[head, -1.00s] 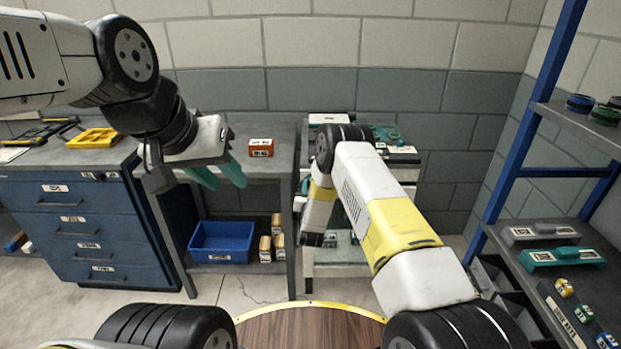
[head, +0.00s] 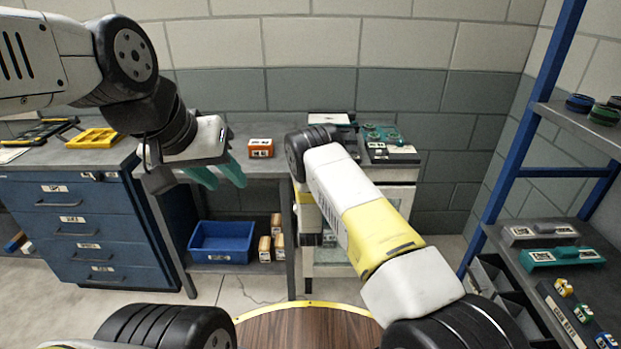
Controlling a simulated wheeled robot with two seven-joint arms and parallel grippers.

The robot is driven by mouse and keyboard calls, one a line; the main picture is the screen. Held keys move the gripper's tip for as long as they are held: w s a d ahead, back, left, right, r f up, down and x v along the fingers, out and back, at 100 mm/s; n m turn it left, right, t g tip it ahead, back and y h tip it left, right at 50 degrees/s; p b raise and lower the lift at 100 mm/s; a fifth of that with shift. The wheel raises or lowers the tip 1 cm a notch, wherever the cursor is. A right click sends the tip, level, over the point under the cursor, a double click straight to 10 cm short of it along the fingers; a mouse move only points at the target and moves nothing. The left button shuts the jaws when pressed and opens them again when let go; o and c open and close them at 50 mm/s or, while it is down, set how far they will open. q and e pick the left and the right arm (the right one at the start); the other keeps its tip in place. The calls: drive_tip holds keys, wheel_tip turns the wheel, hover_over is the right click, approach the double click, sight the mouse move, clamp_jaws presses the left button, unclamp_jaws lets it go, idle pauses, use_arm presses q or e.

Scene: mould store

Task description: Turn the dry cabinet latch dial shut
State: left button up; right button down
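A pale cabinet (head: 402,178) with a glass-like front stands at the back centre, which I take to be the dry cabinet. My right arm crosses in front of it and covers most of its front. The latch dial cannot be made out. My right gripper is hidden behind its own arm. My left gripper (head: 226,182) is in the air in front of the grey bench, with its two teal fingers apart and nothing between them.
An orange-red box (head: 261,148) stands on the grey bench (head: 275,168). A blue bin (head: 221,241) sits on the shelf below. Blue drawers (head: 85,225) stand at left, with a yellow tray (head: 94,138) on top. A blue-framed shelf rack (head: 512,180) stands at right.

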idle(0.5)
drive_tip(key=c, duration=1.1)
unclamp_jaws()
drive_tip(key=s, duration=0.7)
drive_tip(key=shift+s, duration=0.4)
